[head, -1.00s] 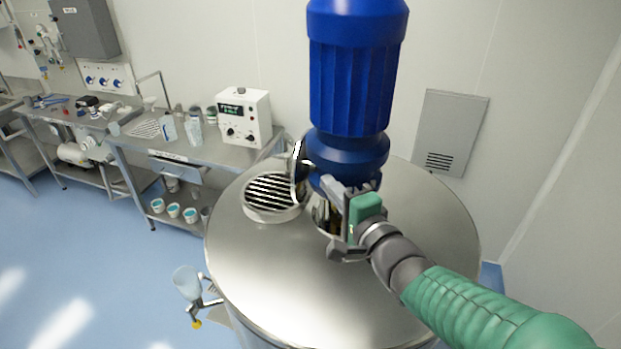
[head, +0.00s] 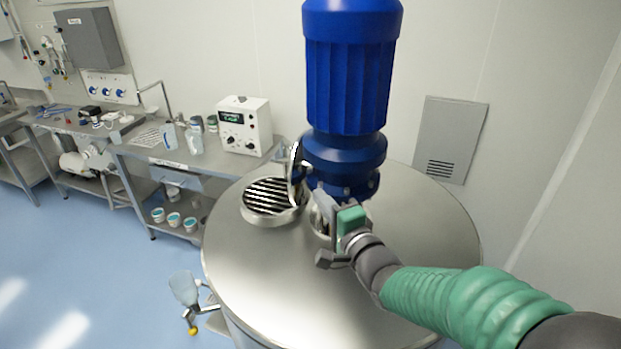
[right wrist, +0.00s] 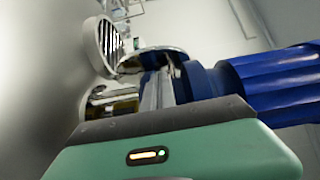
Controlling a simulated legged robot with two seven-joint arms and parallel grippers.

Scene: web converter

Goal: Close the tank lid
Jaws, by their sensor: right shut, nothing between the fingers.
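The steel tank (head: 400,230) fills the middle of the head view. Its round port with a barred grate (head: 268,196) is uncovered; the grate also shows in the right wrist view (right wrist: 108,42). The shiny round tank lid (head: 295,165) stands upright, nearly edge-on, at the port's right edge. In the right wrist view the lid (right wrist: 150,58) lies just beyond the fingers. My right gripper (head: 322,204) is shut and empty, right of the lid and in front of the blue motor. Whether its fingertips touch the lid cannot be told. My left gripper is out of view.
A large blue motor (head: 350,85) stands on the tank right behind my right gripper, leaving little room there. A steel bench (head: 185,150) with a white instrument (head: 244,125) stands to the left. The tank top's front is clear.

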